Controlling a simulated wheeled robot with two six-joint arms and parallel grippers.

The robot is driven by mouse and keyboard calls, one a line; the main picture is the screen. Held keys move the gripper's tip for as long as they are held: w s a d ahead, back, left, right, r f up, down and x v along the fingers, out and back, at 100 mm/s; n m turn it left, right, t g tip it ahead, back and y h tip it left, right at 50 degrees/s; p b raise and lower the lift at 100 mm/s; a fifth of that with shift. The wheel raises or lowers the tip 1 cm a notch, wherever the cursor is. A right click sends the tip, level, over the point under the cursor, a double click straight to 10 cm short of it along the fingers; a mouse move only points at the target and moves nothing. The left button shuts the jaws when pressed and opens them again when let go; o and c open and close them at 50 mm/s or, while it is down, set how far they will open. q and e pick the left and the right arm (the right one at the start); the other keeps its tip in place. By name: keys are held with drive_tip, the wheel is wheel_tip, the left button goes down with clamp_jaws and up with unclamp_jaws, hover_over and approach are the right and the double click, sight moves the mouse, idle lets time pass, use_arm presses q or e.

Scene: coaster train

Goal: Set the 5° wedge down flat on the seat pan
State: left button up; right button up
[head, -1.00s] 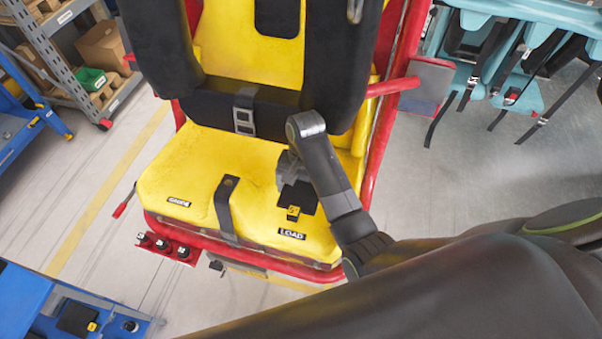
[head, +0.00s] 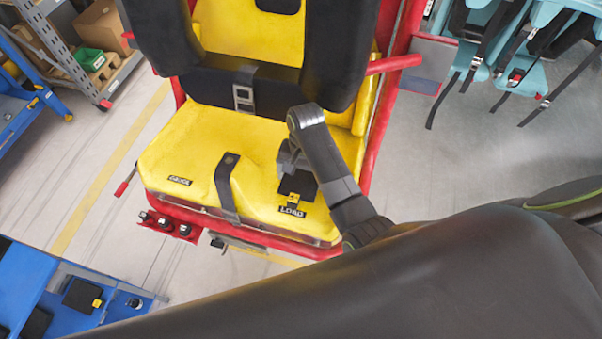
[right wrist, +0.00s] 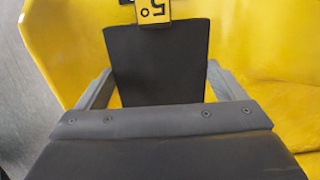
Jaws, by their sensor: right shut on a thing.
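The 5° wedge (head: 299,185) is a dark flat block with a yellow tag. My right gripper (head: 291,163) is shut on it, over the right half of the yellow seat pan (head: 190,150), just behind the LOAD label (head: 292,212). In the right wrist view the wedge (right wrist: 157,65) sits between the two fingers of my right gripper (right wrist: 157,88), and its tag reads 5°. The wedge is at or very near the pan surface; I cannot tell whether it touches. My left gripper is not in view.
A black strap (head: 226,185) runs down the seat's middle, left of the wedge. A red armrest bar (head: 393,64) is at right. A blue cart (head: 40,285) with another dark tagged block (head: 82,296) stands lower left.

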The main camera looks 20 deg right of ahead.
drive_tip(key=shift+f, duration=0.3)
drive_tip(key=shift+s+a+f, duration=0.1)
drive_tip(key=shift+s+f, duration=0.1)
drive_tip(key=shift+f, duration=0.4)
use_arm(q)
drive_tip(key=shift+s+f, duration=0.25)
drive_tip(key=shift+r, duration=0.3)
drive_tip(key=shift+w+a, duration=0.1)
use_arm(e)
drive_tip(key=shift+f, duration=0.4)
idle(0.4)
drive_tip(key=o, duration=0.9)
drive_tip(key=shift+c, duration=0.2)
